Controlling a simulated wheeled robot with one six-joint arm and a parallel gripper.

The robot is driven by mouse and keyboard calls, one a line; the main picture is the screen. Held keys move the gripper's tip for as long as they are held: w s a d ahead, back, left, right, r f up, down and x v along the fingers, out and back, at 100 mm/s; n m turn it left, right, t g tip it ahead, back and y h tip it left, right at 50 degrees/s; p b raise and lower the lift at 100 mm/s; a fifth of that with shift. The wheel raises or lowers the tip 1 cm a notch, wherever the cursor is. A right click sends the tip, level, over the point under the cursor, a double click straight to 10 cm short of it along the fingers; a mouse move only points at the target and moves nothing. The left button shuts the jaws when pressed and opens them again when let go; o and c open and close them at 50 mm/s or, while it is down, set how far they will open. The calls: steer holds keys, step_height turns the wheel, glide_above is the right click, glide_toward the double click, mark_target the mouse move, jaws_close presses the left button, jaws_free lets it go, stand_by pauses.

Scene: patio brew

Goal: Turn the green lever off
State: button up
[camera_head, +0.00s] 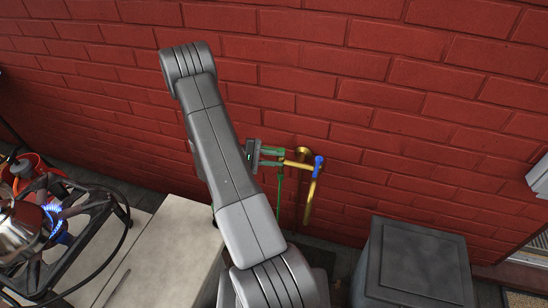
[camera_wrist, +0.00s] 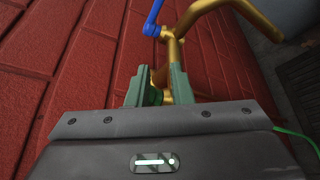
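A brass tap (camera_head: 303,152) with a pipe is mounted at the red brick wall. A blue lever (camera_head: 318,167) sits on its right side and also shows at the top of the wrist view (camera_wrist: 153,20). My gripper (camera_head: 283,157) is at the tap's left side, its two green fingers apart and pointing at the brass. In the wrist view my gripper (camera_wrist: 158,76) has its fingers on either side of a small green part, seemingly the green lever (camera_wrist: 153,96), with brass behind. Most of that lever is hidden by the fingers and gripper body. I cannot tell whether the fingers touch it.
A green hose (camera_head: 279,192) hangs below the tap. A grey box (camera_head: 418,262) stands at right. A pale counter (camera_head: 165,250) is at left, beside a burner stand (camera_head: 60,235) with a blue flame (camera_head: 54,211) and a metal pot (camera_head: 20,232). The brick wall (camera_head: 400,90) is close behind.

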steer(key=shift+d, duration=0.25)
jaws_close()
steer(key=shift+d+r, duration=0.1)
steer(key=shift+d, duration=0.15)
steer(key=shift+w+a, duration=0.1)
stand_by(0.5)
steer(key=shift+o, duration=1.8)
jaws_free()
steer(key=s+a+r+m+g, duration=0.1)
steer(key=s+a+r, duration=0.2)
steer(key=a, duration=0.6)
steer(key=shift+s+a+g, duration=0.2)
steer(key=shift+s+g, duration=0.1)
steer(key=shift+s, duration=0.15)
